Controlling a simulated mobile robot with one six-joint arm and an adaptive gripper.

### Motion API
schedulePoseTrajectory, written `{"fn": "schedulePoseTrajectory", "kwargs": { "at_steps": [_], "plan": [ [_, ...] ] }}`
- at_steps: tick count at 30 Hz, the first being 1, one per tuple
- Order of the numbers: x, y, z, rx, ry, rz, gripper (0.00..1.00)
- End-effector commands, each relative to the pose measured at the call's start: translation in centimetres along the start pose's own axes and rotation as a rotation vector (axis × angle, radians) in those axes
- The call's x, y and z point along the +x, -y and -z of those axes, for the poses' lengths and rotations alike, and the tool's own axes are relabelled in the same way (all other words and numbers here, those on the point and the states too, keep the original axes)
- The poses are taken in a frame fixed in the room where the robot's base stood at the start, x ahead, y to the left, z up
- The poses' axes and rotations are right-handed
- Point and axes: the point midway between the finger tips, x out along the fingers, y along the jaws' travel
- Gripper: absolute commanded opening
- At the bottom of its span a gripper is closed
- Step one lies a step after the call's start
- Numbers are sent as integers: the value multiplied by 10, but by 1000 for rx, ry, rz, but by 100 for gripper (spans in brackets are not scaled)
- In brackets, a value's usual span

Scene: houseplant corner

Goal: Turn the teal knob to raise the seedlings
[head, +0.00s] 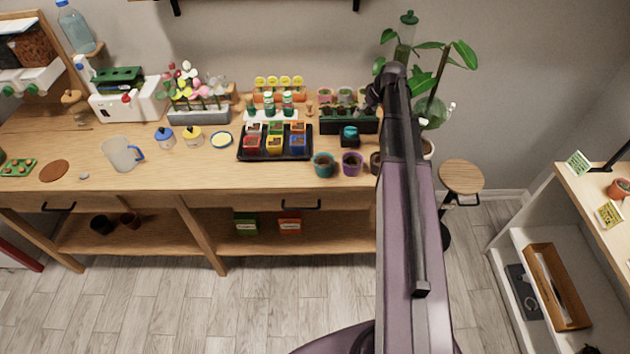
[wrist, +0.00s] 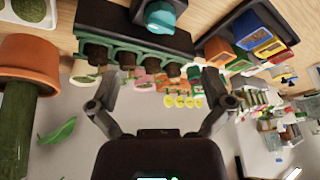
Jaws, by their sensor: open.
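The teal knob (head: 349,131) sits at the front of a dark box (head: 328,127) on the wooden bench. A green rack with several dark seedling plugs (wrist: 135,58) lines the box there. My gripper (wrist: 157,98) is open and empty, its two fingers spread wide apart. It is apart from the knob, with the rack between them in the picture. In the head view my arm hides most of the gripper and the right end of the box.
A black tray (head: 244,155) with coloured pots lies left of the box. Teal (head: 324,165) and purple (head: 352,164) pots stand in front of it. A terracotta pot (wrist: 28,62) is at the left in the wrist view.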

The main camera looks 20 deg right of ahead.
Motion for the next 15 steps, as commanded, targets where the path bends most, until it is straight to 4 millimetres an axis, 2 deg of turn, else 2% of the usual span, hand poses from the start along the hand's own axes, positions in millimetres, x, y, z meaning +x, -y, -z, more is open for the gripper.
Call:
{"fn": "schedulePoseTrajectory", "kwargs": {
  "at_steps": [1, 9, 10, 15],
  "plan": [
    [-8, 1, 1, 0, 0, 0, 100],
    [-28, 0, 1, 0, 0, 0, 100],
    [-21, 6, -2, 1, 5, 2, 100],
    [-13, 25, -8, 16, 28, 5, 100]
  ]
}}
